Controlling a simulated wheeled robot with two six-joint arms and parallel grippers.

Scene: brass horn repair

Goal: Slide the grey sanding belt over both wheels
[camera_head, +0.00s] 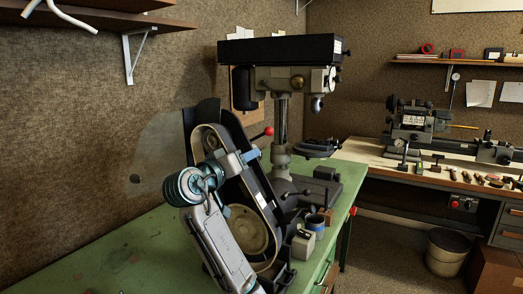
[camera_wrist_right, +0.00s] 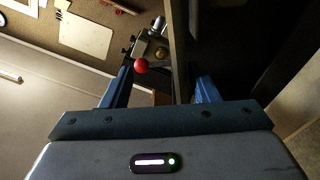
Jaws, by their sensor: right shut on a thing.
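The belt grinder (camera_head: 206,112) stands on the green bench, a tilted dark frame with a large pale lower wheel (camera_head: 247,230). My right gripper (camera_head: 245,158) is at the upper part of the grinder. In the right wrist view the gripper (camera_wrist_right: 160,88) has its blue fingers on either side of a narrow dark band, the belt (camera_wrist_right: 178,50). My left gripper is not in view.
A red-knobbed lever (camera_head: 268,131) is close beside my right gripper. A drill press (camera_head: 282,115) stands behind the grinder. A small cup (camera_head: 315,222) and a pale block (camera_head: 303,243) are at right. The green bench (camera_head: 110,250) is clear at left.

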